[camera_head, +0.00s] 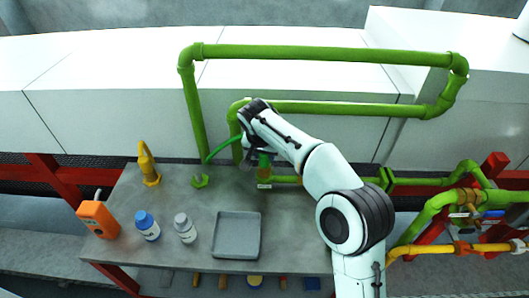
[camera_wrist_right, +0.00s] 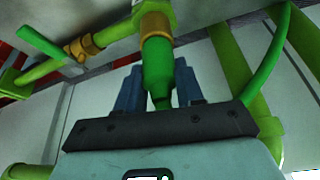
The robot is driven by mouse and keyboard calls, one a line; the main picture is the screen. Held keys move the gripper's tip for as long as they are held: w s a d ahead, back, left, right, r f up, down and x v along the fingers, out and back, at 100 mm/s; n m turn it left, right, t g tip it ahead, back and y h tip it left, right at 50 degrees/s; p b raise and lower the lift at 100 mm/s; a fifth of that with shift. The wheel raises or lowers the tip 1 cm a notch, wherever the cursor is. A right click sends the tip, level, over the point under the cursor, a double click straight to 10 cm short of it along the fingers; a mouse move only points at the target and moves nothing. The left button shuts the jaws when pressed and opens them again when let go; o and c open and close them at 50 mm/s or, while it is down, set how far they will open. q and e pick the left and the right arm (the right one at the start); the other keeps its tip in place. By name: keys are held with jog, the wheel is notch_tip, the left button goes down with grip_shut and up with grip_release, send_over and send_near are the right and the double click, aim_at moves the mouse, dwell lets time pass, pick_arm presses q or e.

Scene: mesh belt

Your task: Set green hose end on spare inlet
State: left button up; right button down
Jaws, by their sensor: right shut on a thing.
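My right gripper (camera_head: 256,160) is shut on the green hose end, close to the green pipework at the back of the grey table. In the right wrist view the green hose end (camera_wrist_right: 158,62) stands between the two blue-grey fingers of the gripper (camera_wrist_right: 158,92). Its far tip meets a green fitting with a brass ring (camera_wrist_right: 153,7), which looks like the inlet; I cannot tell whether it is fully seated. The green hose (camera_head: 222,149) arcs left from the gripper toward a green bracket (camera_head: 200,182). My left gripper is out of view.
A yellow hook-shaped piece (camera_head: 148,166), an orange device (camera_head: 98,219), a blue-capped bottle (camera_head: 147,226), a grey-capped bottle (camera_head: 185,229) and a grey tray (camera_head: 237,213) stand on the table. Green pipes (camera_head: 300,53) rise behind my arm. Pipes with valves (camera_head: 465,215) crowd the right.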

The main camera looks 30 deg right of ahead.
pick_arm(q)
jog(key=shift+f, duration=0.1)
pick_arm(e)
jog(key=shift+f, duration=0.1)
jog(key=c, duration=1)
grip_release()
pick_arm(q)
jog(key=r+p, duration=0.1)
jog(key=w+r+p, duration=0.1)
jog(key=r, duration=0.1)
jog(key=w+r+p, duration=0.1)
jog(key=p, duration=0.1)
jog(key=shift+w+r, duration=0.15)
jog(key=shift+r, duration=0.2)
pick_arm(e)
jog(key=v, duration=1.1)
